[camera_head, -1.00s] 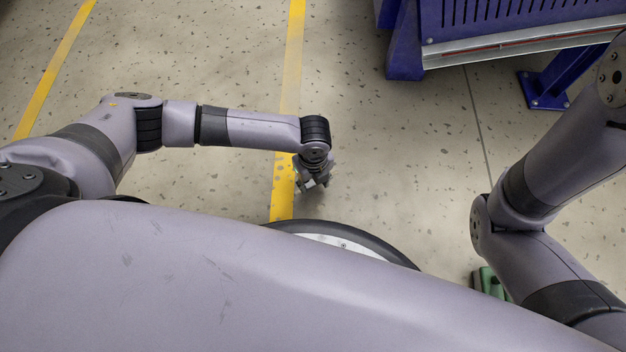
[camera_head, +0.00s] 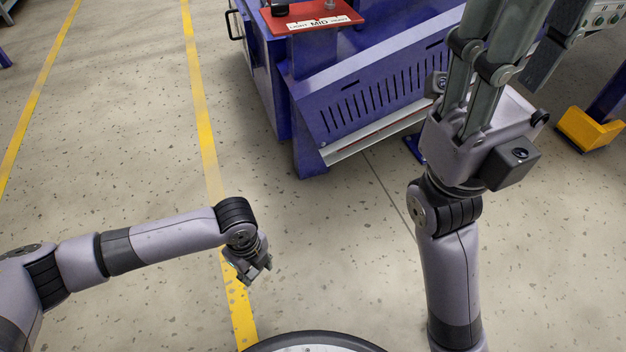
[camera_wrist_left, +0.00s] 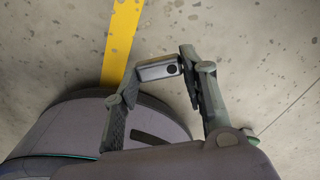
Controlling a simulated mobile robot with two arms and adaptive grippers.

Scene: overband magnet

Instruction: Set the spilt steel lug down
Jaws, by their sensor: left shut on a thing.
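The steel lug (camera_wrist_left: 158,70) is a small grey metal block with a dark round hole in its end. My left gripper (camera_wrist_left: 158,76) is shut on it, with one finger on each side, in the left wrist view. In the head view my left gripper (camera_head: 254,272) hangs low over the floor beside the yellow line; the lug is too small there to make out clearly. Whether the lug touches the floor cannot be told. My right gripper (camera_head: 478,60) points up at the upper right, its fingertips cut off by the frame edge.
A blue machine (camera_head: 300,125) with a slotted panel stands ahead. A red plate (camera_head: 318,16) marked LIGHT, MID, HEAVY sits on it. A yellow floor line (camera_head: 207,150) runs past my left gripper. A yellow foot block (camera_head: 588,130) stands right. Speckled floor (camera_head: 110,150) at left is clear.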

